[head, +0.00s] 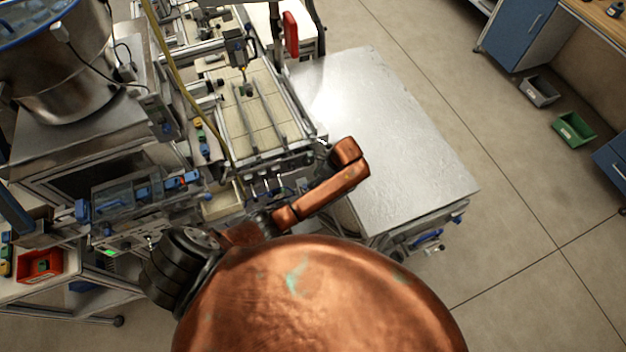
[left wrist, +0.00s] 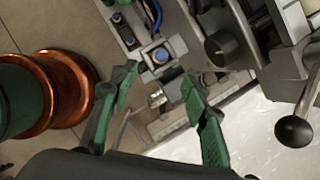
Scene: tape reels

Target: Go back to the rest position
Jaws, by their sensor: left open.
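My left gripper (left wrist: 160,78) is open, with its two green-padded fingers apart and nothing held between them in the left wrist view. Behind the fingers are grey machine parts, with a blue round button (left wrist: 161,54) on a grey block. In the head view my copper left arm reaches up to the right, by the machine's front and the metal table's left edge. Its fingers cannot be made out there. My right gripper is in neither view. No tape reel can be clearly made out.
A bare metal table (head: 390,130) stands right of the machine bed (head: 262,125). A steel drum (head: 65,70) is at the upper left and a red bin (head: 40,265) at the lower left. A black ball knob (left wrist: 295,131) is right of my fingers.

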